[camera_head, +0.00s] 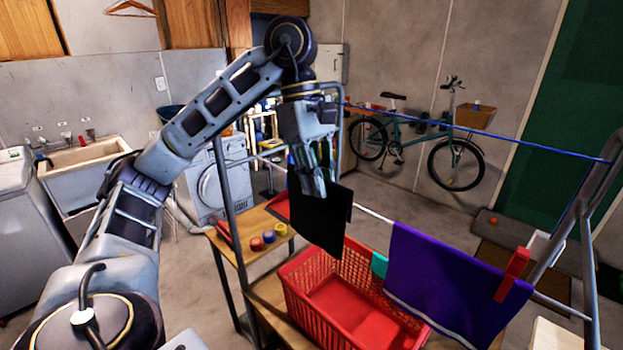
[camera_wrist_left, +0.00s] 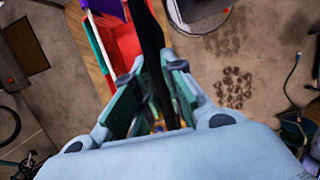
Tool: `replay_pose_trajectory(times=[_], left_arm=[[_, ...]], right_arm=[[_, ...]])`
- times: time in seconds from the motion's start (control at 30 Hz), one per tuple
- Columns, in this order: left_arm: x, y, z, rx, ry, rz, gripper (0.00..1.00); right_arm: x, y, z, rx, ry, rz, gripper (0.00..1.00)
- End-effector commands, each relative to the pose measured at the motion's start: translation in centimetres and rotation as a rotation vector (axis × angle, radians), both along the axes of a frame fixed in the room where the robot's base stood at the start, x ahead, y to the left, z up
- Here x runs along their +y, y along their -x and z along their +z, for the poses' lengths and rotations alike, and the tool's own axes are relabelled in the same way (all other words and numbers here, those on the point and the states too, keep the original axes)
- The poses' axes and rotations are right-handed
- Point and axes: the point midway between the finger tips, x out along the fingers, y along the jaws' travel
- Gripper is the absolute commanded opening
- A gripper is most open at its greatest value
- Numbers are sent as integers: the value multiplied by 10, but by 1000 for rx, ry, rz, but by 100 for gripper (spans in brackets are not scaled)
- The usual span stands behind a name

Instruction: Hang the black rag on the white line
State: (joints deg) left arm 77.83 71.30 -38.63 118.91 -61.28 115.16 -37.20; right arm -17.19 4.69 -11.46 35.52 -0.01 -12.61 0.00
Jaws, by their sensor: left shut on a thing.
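My left gripper (camera_head: 313,182) is shut on the black rag (camera_head: 322,222), which hangs down from its fingers. The rag also shows edge-on between the fingers in the left wrist view (camera_wrist_left: 152,40). The white line (camera_head: 373,212) comes out at the rag's right edge and runs right, behind the purple towel. In the wrist view the white line (camera_wrist_left: 97,35) lies to the left of the rag, with a gap between them. Whether the rag touches the line is unclear in the head view. My right gripper is not in view.
A purple towel (camera_head: 450,275) hangs at the right with a red clothespin (camera_head: 512,272). A red basket (camera_head: 325,300) stands below. A blue line (camera_head: 480,132) crosses higher up, and a metal rack post (camera_head: 227,205) stands left. Colored rolls (camera_head: 269,236) lie on the wooden shelf.

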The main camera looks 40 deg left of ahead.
Motion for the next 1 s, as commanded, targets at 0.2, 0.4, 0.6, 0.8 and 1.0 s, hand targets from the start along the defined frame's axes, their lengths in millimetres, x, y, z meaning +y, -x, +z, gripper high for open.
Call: replay_pose_trajectory(times=[0.2, 0.4, 0.6, 0.8, 1.0], left_arm=[[-1, -11, 1, 1, 0, 0, 0], [-2, -20, 1, 1, 0, -1, 0], [-3, -30, 1, 1, 1, 0, 0], [-3, -39, 1, 1, 1, -1, 0], [-4, -49, 1, 2, 0, -1, 0]], right_arm=[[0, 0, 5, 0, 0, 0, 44], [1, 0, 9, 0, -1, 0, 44], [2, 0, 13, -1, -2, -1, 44], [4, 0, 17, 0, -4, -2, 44], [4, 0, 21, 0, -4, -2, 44]])
